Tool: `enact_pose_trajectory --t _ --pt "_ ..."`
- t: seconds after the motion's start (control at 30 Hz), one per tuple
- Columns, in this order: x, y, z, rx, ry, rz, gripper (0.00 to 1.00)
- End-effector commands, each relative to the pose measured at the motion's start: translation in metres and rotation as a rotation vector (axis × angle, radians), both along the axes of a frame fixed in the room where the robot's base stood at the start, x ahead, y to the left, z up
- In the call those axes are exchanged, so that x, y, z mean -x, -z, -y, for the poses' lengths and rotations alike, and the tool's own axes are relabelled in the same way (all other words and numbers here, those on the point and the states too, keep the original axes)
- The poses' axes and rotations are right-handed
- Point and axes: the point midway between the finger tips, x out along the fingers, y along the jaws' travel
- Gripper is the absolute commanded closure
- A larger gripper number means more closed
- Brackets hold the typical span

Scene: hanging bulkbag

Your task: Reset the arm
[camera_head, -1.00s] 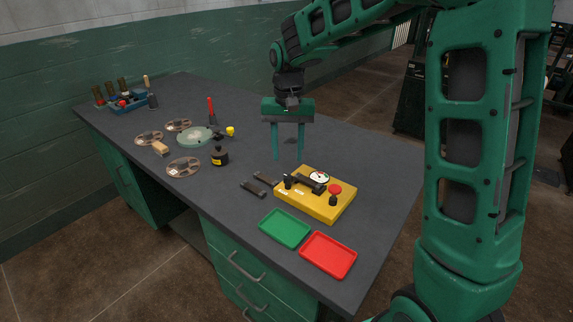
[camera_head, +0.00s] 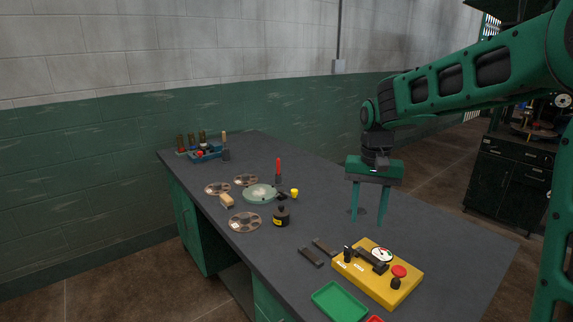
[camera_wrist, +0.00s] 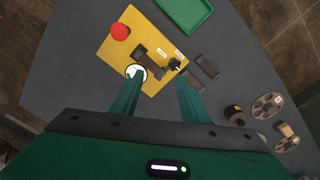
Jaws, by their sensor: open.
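My gripper (camera_head: 370,203) is open and empty above the grey workbench, behind the yellow device. Its two green fingers point down and are apart. In the wrist view my gripper (camera_wrist: 158,90) shows its fingers spread, with the yellow box beyond them. The yellow device (camera_head: 352,277) has a dial, a red button and a dark clamp on top; it also shows in the wrist view (camera_wrist: 110,50). The left finger overlaps the dial in the wrist view. I cannot tell any contact.
A green tray (camera_head: 340,302) lies at the bench front, with a red tray (camera_head: 375,319) mostly cut off. Bare bench (camera_head: 440,235) is at right.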

Motion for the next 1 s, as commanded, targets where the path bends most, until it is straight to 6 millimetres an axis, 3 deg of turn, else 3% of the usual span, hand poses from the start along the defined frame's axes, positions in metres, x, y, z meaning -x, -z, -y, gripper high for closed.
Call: enact_pose_trajectory --t 0.2,0.43,0.6,0.7,0.83,1.0 --pt "0.084 -0.012 0.079 0.035 0.061 0.001 0.59" --pt "0.186 -0.006 0.134 0.033 0.120 -0.006 0.59" --pt "0.258 0.011 0.153 0.008 0.153 -0.009 0.59" --pt "0.288 0.020 0.156 -0.009 0.166 -0.010 0.59" --pt "0.310 0.029 0.156 -0.024 0.171 -0.008 0.59" --pt "0.318 0.032 0.155 -0.030 0.173 -0.008 0.59"
